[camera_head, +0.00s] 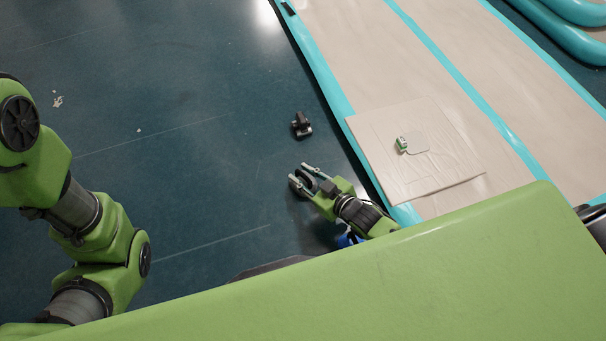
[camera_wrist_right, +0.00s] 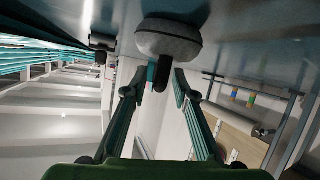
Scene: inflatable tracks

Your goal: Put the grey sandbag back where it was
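The grey sandbag (camera_wrist_right: 168,42) is a rounded grey bag with a black strap (camera_wrist_right: 162,72) in the right wrist view. In the head view a dark rounded shape (camera_head: 304,182) on the floor, partly covered by my right gripper (camera_head: 297,172), seems to be it. My right gripper is open; in the wrist view its fingers (camera_wrist_right: 160,79) stand apart on either side of the strap, with the bag just past the tips. I see no clear contact. My left arm shows at the left of the head view, but its gripper is out of view.
A small dark object (camera_head: 302,125) lies on the blue floor ahead of the right gripper. A beige inflatable track (camera_head: 400,60) with turquoise edges runs at the right. A beige board (camera_head: 450,165) with a small white-and-green device (camera_head: 403,144) lies on it. The left floor is mostly clear.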

